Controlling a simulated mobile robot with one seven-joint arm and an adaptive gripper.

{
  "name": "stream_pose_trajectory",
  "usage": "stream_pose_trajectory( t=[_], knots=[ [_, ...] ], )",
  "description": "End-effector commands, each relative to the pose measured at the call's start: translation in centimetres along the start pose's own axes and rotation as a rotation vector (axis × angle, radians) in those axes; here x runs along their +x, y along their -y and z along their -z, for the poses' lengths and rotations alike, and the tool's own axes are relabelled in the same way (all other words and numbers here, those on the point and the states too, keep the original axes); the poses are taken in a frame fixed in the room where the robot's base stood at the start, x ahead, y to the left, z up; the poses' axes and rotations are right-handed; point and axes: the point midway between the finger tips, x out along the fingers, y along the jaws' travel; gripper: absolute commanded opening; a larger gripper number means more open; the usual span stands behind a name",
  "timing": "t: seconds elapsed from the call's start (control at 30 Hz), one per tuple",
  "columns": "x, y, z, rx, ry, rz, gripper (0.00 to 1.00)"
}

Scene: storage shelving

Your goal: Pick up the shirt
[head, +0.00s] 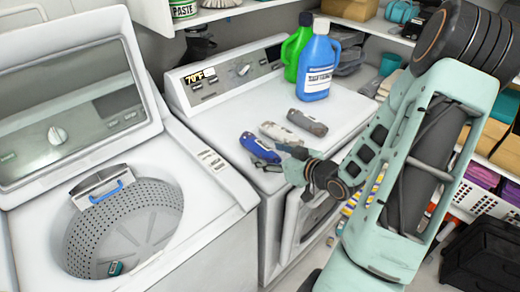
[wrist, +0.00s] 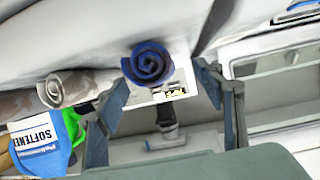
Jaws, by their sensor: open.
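Three rolled cloths lie side by side on the white dryer top; I cannot tell for sure which is the shirt. The blue roll (head: 260,146) is nearest to my gripper (head: 270,158). A pale roll (head: 281,134) and a grey-brown roll (head: 307,122) lie to its right. In the wrist view the blue roll (wrist: 148,64) shows its spiral end, close to and between the fingertips of my open gripper (wrist: 165,82). The pale roll (wrist: 72,88) is outside the left finger. No cloth is gripped.
A blue softener bottle (head: 319,64) and a green bottle (head: 294,48) stand at the back of the dryer top (head: 240,105). The open washer (head: 130,215) is at left, with a small teal item (head: 115,268) in its drum. Loaded shelves (head: 505,150) stand at right.

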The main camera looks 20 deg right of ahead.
Motion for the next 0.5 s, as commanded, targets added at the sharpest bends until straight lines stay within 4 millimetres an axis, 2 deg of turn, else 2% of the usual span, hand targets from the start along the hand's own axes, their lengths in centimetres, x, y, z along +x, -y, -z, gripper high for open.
stream_pose_trajectory(
  t=[0.17,0.5],
  knots=[
    [1.3,0.0,0.1,0.001,0.001,0.002,0.62],
    [5.6,-0.2,0.5,0.000,0.001,0.001,0.62]
  ],
)
